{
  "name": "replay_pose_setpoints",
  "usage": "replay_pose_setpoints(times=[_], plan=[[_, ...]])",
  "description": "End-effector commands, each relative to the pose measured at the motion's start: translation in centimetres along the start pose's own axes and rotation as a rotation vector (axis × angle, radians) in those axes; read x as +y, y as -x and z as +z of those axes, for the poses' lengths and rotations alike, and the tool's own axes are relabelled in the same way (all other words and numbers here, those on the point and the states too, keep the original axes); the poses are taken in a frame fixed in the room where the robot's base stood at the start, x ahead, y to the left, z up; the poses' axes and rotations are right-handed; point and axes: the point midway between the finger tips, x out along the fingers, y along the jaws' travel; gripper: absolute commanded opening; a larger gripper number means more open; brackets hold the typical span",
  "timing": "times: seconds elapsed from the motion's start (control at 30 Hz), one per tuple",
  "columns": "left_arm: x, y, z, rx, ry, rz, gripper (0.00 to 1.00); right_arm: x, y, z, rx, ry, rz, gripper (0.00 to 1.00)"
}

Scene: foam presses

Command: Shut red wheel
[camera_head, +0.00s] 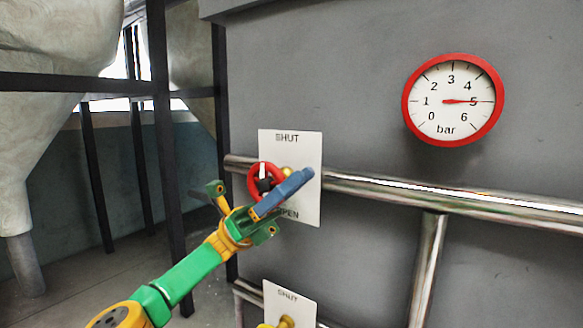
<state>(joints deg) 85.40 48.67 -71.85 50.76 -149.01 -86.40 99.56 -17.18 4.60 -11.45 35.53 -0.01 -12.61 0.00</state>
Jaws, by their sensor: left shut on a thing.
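The red wheel (253,176) is in front of a white placard (309,150), at a brass stem (287,170) that is partly hidden. The placard reads SHUT at the top and OPEN at the bottom, the latter partly covered. My left gripper (265,184), on the green and yellow arm from the lower left, is at the wheel and shut on it. Dark parts and a blue bar overlap the wheel and hide much of it. The exact finger contact is too small to tell. My right gripper is out of view.
A red-rimmed gauge (453,121) reads about 5 bar. A chrome pipe (440,196) runs across the grey wall, with a vertical branch (428,265). A second SHUT placard (300,312) with a brass part is below. Black posts (165,130) stand left.

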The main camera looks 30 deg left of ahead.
Motion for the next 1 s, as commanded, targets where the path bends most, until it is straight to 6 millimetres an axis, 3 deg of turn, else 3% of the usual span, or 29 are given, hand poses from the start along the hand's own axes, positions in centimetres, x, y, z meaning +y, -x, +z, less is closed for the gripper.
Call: replay_pose_setpoints(times=[0.47, 0.5, 0.6, 0.87, 1.0], plan=[[0.0, -0.1, 0.2, 0.007, -0.004, -0.001, 0.00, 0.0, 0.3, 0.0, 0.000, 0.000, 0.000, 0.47], [0.0, -0.1, 0.2, 0.007, -0.004, -0.001, 0.23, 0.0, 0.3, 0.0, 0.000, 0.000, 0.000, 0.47], [0.0, -0.1, 0.1, 0.008, -0.004, -0.001, 0.47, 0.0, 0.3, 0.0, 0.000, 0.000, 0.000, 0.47], [0.0, 0.0, 0.0, 0.010, -0.002, -0.001, 0.47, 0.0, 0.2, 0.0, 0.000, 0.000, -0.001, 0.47], [0.2, 0.2, -1.4, 0.010, 0.000, -0.002, 0.47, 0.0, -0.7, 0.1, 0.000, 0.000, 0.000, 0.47]])
